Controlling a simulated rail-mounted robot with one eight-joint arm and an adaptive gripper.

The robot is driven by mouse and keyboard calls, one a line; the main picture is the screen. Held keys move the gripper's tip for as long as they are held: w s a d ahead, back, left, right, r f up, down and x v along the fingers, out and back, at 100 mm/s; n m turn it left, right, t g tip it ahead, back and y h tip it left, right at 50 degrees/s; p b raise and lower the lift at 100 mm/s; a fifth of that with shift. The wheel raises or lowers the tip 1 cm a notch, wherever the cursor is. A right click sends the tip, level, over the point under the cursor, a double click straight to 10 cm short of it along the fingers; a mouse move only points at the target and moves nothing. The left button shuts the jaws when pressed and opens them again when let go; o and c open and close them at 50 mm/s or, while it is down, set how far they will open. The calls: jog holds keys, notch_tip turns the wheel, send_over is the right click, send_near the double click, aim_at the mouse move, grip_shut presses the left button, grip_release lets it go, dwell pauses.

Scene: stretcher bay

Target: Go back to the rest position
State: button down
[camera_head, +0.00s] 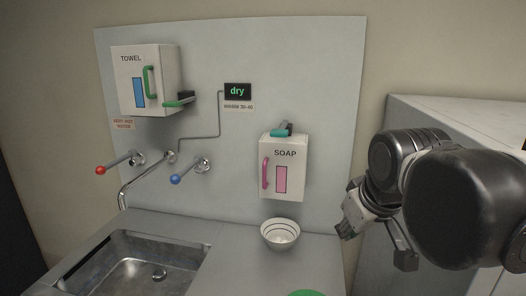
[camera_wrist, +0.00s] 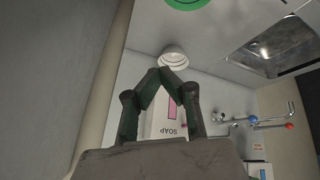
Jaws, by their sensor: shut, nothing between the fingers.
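My gripper (camera_head: 352,212) is at the right in the head view, raised in front of the wall panel and right of the soap dispenser. In the wrist view its two dark fingers (camera_wrist: 160,72) meet at the tips, shut and empty. Behind the fingers, the white soap dispenser (camera_wrist: 158,124) is partly hidden. In the head view the soap dispenser (camera_head: 284,168) hangs on the panel with a pink handle, a pink window and a teal lever on top. My gripper appears apart from it.
A striped white bowl (camera_head: 280,234) stands on the counter below the dispenser. A green disc (camera_head: 306,293) lies at the front edge. A steel sink (camera_head: 140,272), faucet (camera_head: 140,182), red and blue knobs and a towel dispenser (camera_head: 157,66) are at left. A grey cabinet (camera_head: 440,112) is behind my arm.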

jog(key=s+d+f+m+b, duration=0.2)
jog(key=s+d+f+m, duration=0.1)
jog(key=s+f, duration=0.6)
notch_tip(320, 180, down, 4)
jog(key=shift+f+m+t, duration=0.1)
jog(key=shift+m+t, duration=0.3)
jog(key=shift+m, duration=0.2)
